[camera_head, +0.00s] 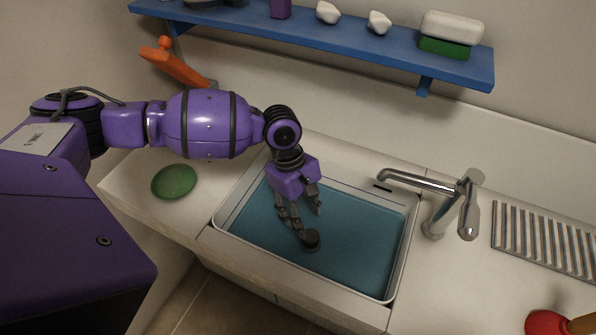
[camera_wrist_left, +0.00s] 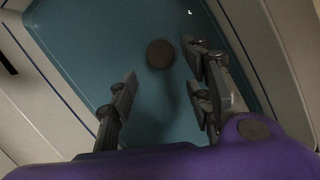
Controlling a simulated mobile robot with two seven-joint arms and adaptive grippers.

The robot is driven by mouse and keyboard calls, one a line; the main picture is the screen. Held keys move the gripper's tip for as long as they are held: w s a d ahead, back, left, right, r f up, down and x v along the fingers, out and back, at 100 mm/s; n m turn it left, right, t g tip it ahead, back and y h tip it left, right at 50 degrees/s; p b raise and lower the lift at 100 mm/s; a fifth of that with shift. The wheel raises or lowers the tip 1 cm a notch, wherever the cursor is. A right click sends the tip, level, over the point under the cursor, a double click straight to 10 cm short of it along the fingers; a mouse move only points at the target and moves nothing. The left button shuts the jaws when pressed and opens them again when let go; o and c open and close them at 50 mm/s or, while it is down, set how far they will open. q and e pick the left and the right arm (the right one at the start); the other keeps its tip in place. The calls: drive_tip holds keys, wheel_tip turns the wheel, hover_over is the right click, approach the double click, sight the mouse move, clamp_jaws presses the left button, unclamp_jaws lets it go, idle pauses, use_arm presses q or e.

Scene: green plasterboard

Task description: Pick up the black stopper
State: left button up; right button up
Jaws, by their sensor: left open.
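The black stopper (camera_head: 311,240) is a small dark round piece on the blue floor of the sink (camera_head: 354,247). In the left wrist view it shows as a dark disc (camera_wrist_left: 160,54), beyond and between my fingertips. My left gripper (camera_head: 308,222) is over the sink, pointing down, with its fingers apart close to the stopper. In the left wrist view the open left gripper (camera_wrist_left: 160,80) has nothing between its fingers. In the head view a fingertip overlaps the stopper's edge; I cannot tell whether they touch. My right gripper is not in view.
The sink has a raised pale rim. A metal faucet (camera_head: 440,196) stands at its right, beside a ribbed drying rack (camera_head: 545,240). A green dish (camera_head: 174,181) lies on the left counter. A blue shelf (camera_head: 330,40) runs above. A red plunger (camera_head: 546,323) is at lower right.

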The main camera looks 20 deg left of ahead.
sight(312, 232)
use_arm(q)
drive_tip(key=x, duration=0.7)
drive_tip(key=shift+w+d, duration=0.1)
drive_tip(key=shift+d, duration=0.2)
drive_tip(key=c, duration=1.1)
wheel_tip(312, 232, up, 9)
drive_tip(key=shift+r+p, duration=0.2)
drive_tip(key=shift+p, duration=0.1)
drive_tip(key=shift+r, duration=0.3)
